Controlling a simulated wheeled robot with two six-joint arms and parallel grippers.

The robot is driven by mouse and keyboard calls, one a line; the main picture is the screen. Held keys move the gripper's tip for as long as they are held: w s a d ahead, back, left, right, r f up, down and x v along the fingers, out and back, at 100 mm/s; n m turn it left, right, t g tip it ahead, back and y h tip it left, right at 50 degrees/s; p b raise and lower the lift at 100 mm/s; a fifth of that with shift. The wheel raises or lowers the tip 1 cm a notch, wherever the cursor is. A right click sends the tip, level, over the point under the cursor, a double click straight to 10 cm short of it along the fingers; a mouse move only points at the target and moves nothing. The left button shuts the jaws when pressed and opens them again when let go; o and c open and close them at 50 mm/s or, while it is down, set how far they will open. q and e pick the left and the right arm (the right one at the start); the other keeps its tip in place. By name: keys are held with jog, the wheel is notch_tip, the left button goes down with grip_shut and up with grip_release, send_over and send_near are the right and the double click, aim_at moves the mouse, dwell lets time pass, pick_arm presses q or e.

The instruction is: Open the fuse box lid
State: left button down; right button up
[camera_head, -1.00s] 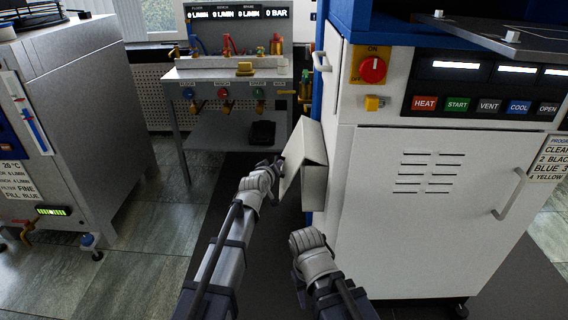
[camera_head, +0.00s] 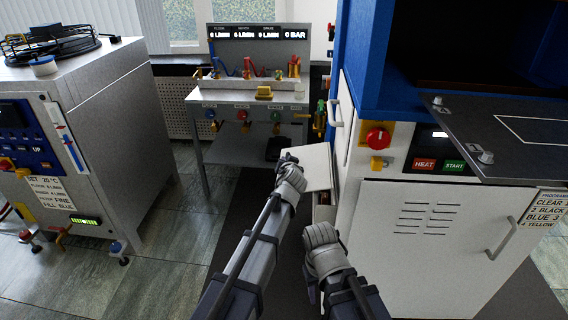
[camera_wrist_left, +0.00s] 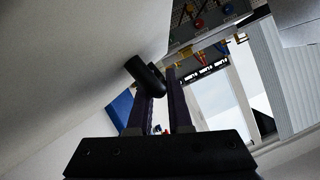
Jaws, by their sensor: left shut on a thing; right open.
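The fuse box (camera_head: 323,213) is a pale box on the left side of the white and blue press. Its pale lid (camera_head: 314,164) is swung up and stands out from the box, tilted close to level. My left gripper (camera_head: 288,158) is at the lid's outer left edge, shut on its dark handle. In the left wrist view the black round handle (camera_wrist_left: 146,75) sits at the fingers (camera_wrist_left: 163,84), with the lid's pale face (camera_wrist_left: 75,60) beside it. My right gripper (camera_head: 322,238) is below the fuse box, open; its fingertips are hidden. The box's inside is mostly hidden.
The press (camera_head: 400,235) stands close on the right, with a red knob (camera_head: 377,137) and a dark plate (camera_head: 505,135) jutting out. A grey bench with valves (camera_head: 250,97) is behind. A grey machine (camera_head: 105,130) stands left. Floor between is free.

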pick_arm(q)
jog(key=shift+m+y, duration=0.6)
jog(key=shift+m, duration=0.3)
jog(key=r+p, duration=0.1)
jog(key=d+r, duration=0.1)
jog(key=r, duration=0.1)
jog(key=d+r+p, duration=0.1)
jog(key=shift+d+r+p, duration=0.1)
jog(key=shift+r+p, duration=0.05)
jog(key=shift+p, duration=0.15)
jog(key=shift+d+r+p, duration=0.55)
jog(key=shift+d, duration=0.05)
jog(key=c, duration=1.1)
grip_release()
